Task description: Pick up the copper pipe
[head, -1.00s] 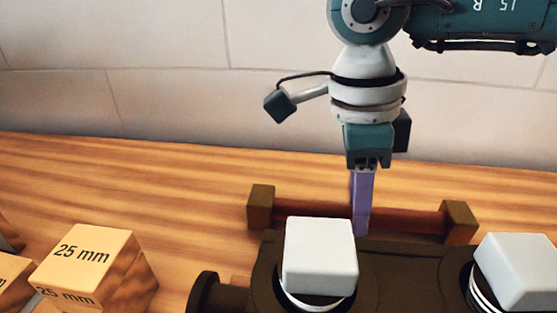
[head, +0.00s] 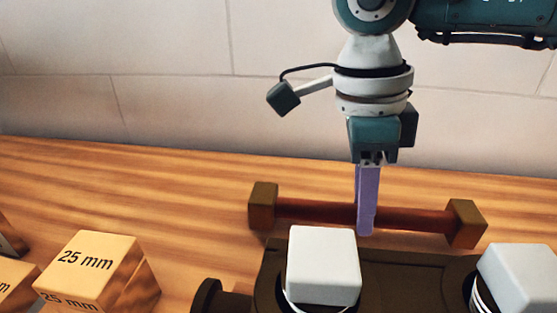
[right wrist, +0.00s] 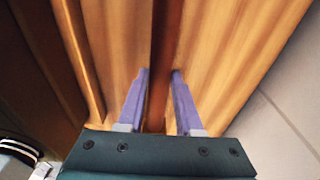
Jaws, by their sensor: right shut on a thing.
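The copper pipe (head: 325,213) is a reddish-brown bar with a square brown block at each end, seen behind the dark fixture in the head view. It lies nearly level across the picture. My right gripper (head: 366,228) points down and is shut on the pipe right of its middle. In the right wrist view the pipe (right wrist: 166,45) runs between the two purple fingers (right wrist: 160,75). The pipe seems slightly above the wooden top, but the gap is hard to judge. My left gripper is not in view.
A dark fixture (head: 395,270) with white caps (head: 322,265) (head: 518,277) stands in front of the pipe. Wooden blocks marked 25 mm (head: 88,268) are at the lower left. A pale tiled wall (head: 170,60) rises behind. The wooden top (head: 150,190) is clear left of the pipe.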

